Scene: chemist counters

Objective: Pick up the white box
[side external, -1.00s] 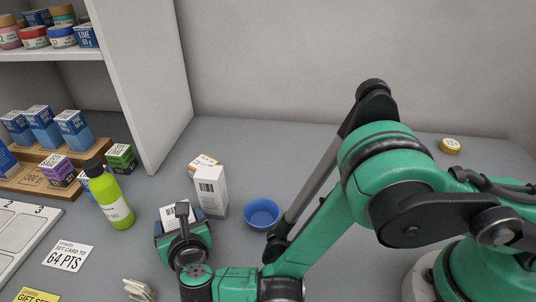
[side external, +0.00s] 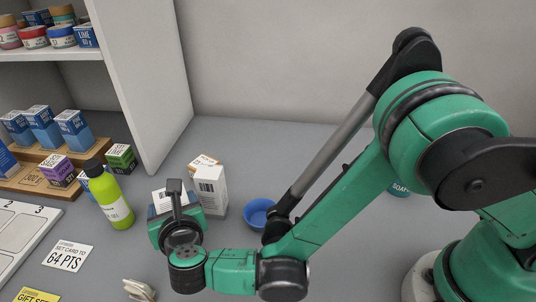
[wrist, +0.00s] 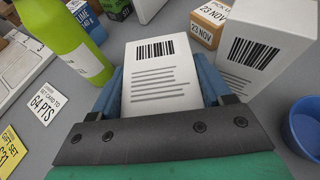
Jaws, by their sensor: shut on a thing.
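A white box (wrist: 160,75) with a barcode and lines of print sits between the blue fingers of my gripper (wrist: 162,88) in the wrist view. The fingers are shut on its sides. In the side view, only the top part of this box (side external: 168,196) shows behind my gripper (side external: 176,208); its lower part is hidden. A second white box (side external: 211,188) with a barcode stands upright just right of my gripper, and it also shows at the right of the wrist view (wrist: 265,48).
A small brown-and-white box (wrist: 208,22) stands behind the second white box. A blue bowl (side external: 258,212) is to the right. A green bottle (side external: 108,197) stands left of my gripper. Price cards (side external: 70,255) lie at the left front. Open counter lies at the back right.

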